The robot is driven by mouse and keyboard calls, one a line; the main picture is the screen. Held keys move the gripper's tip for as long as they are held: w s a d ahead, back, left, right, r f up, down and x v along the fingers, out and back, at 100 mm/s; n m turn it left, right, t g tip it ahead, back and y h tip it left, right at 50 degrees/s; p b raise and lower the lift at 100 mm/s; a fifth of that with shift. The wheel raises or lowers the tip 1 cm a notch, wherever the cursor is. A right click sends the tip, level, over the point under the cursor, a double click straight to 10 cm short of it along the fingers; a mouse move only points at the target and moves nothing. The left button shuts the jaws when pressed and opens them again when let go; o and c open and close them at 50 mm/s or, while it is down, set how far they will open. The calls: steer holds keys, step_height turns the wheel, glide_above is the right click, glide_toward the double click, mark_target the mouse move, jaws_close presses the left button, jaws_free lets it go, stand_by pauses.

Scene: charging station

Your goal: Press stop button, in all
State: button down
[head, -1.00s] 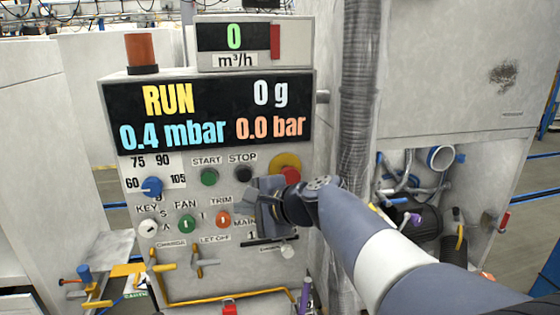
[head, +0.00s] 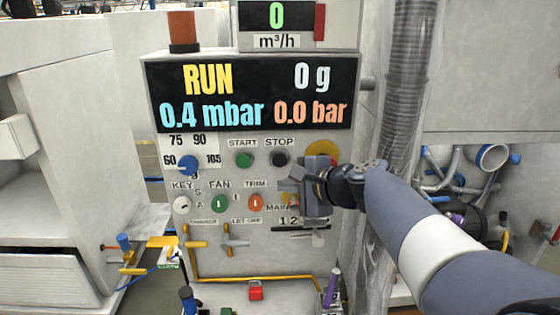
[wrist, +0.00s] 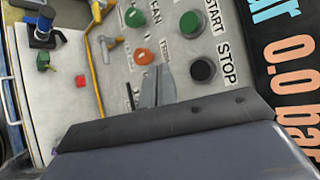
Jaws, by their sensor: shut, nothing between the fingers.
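The black stop button (head: 279,158) sits under the STOP label on the grey control panel (head: 215,268). It also shows in the wrist view (wrist: 203,70), uncovered. The green start button (head: 244,160) is to its left. My gripper (head: 286,184) is shut and empty, just below and right of the stop button in the head view. In the wrist view, its shut fingers (wrist: 158,82) are beside the button, and I see no contact. The display (head: 250,92) reads RUN, 0 g, 0.4 mbar and 0.0 bar.
A yellow disc (head: 322,149) is partly hidden behind my gripper. The orange trim knob (head: 255,203), green fan knob (head: 220,204) and blue dial (head: 188,165) are close by. Yellow pipework (head: 250,279) runs below. A grey corrugated hose (head: 408,90) stands right of the panel.

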steer(key=p, duration=0.2)
glide_toward(275, 165)
steer(key=x, duration=0.5)
steer(key=shift+s+a+f, duration=0.2)
steer(key=shift+s+a, duration=0.1)
steer(key=shift+s, duration=0.05)
steer(key=shift+w, duration=0.1)
stand_by(1.4)
steer(key=shift+w, duration=0.3)
steer(key=shift+w, duration=0.45)
stand_by(0.6)
steer(key=shift+s, duration=0.1)
steer(key=shift+s+b, duration=0.55)
steer(key=shift+s, duration=0.2)
steer(key=shift+s, duration=0.1)
steer(key=s+b, duration=0.1)
steer(key=s, duration=0.4)
stand_by(0.3)
